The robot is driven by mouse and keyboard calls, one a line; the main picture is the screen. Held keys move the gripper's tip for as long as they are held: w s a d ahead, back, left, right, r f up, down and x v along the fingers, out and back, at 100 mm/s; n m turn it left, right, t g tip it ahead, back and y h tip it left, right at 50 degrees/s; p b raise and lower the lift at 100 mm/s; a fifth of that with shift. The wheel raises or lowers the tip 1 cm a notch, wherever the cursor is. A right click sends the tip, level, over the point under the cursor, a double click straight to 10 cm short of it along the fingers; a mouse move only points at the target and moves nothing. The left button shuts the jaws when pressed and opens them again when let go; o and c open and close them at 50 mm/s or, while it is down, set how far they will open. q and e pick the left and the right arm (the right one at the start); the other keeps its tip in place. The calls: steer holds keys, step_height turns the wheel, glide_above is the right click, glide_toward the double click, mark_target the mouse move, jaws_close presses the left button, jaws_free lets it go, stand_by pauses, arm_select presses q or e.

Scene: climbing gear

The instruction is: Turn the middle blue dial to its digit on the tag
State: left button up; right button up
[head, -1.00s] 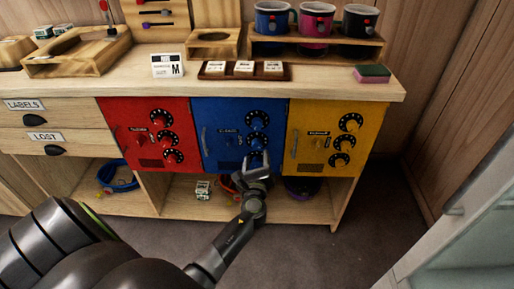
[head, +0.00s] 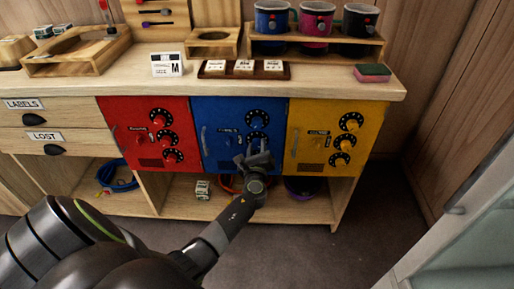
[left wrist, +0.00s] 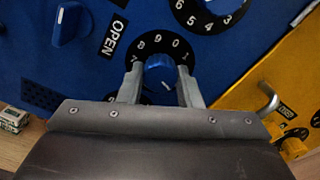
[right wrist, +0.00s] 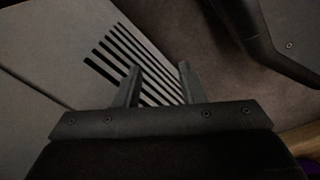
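The blue door (head: 212,112) has three round dials in a column on its right side. My left gripper (left wrist: 160,75) is open, with a finger on either side of the middle blue dial (left wrist: 160,68); whether they touch it I cannot tell. The digits 8, 9, 0 and 1 show around its upper side. The top dial (head: 257,118) is clear of the gripper. In the head view my left gripper (head: 257,149) covers the lower dial. A white tag (head: 168,64) with an M stands on the counter; its small print is unreadable. My right gripper (right wrist: 158,85) is open and empty.
A red door (head: 120,115) and a yellow door (head: 300,115) with similar dials flank the blue one. A blue knob (left wrist: 70,22) marked OPEN sits left of the dials. The shelf below holds a small box (head: 203,189). A dark tray (head: 288,72) lies on the counter.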

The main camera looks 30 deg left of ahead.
arm_select(q)
steer(key=shift+c, duration=0.9)
arm_select(e)
steer(key=shift+f, duration=0.1)
steer(key=shift+a, duration=0.1)
arm_select(q)
steer(key=n+b, duration=0.2)
steer(key=n, duration=0.1)
steer(key=shift+f+b, duration=0.15)
steer(key=shift+b, duration=0.2)
steer(key=n+b, duration=0.2)
steer(key=n, duration=0.1)
steer(key=shift+n, duration=0.6)
arm_select(e)
steer(key=w+a+r, duration=0.1)
steer(key=w+r, duration=0.1)
steer(key=r, duration=0.4)
steer(key=w+a+r+y, duration=0.1)
steer(key=w+a+r, duration=0.1)
steer(key=r, duration=0.4)
steer(key=shift+m, duration=0.3)
arm_select(q)
steer(key=o, duration=1)
steer(key=shift+c, duration=0.2)
